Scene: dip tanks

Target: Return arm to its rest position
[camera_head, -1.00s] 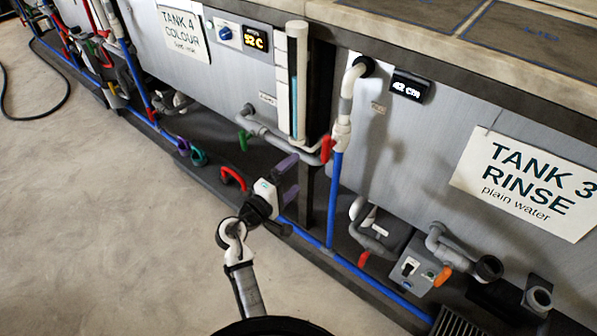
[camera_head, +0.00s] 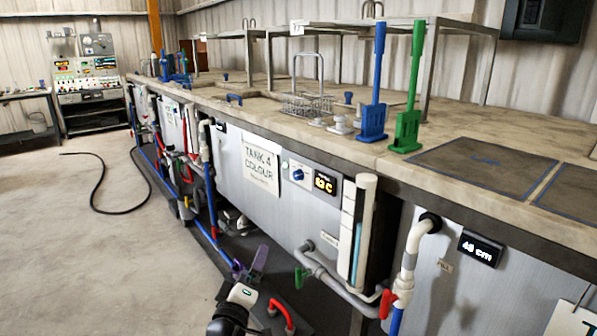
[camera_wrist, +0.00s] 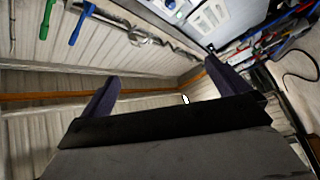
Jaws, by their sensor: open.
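My gripper (camera_head: 252,268) shows at the bottom of the head view, with a white body and purple fingers. It is in front of the lower pipework below the Tank 4 panel, apart from the tank wall as far as I can tell. In the wrist view its two dark purple fingers (camera_wrist: 163,86) stand wide apart with nothing between them. The wrist camera sees the corrugated wall and, at the top, the bench in a tilted picture. Most of my arm is out of the head view.
The long tank bench (camera_head: 280,125) runs along the right, with green (camera_head: 408,125) and blue (camera_head: 373,115) paddles and a wire basket (camera_head: 307,103) on it. Red and green valve handles stick out below. A black hose (camera_head: 97,190) lies on the open floor at left. A control console (camera_head: 88,75) stands behind.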

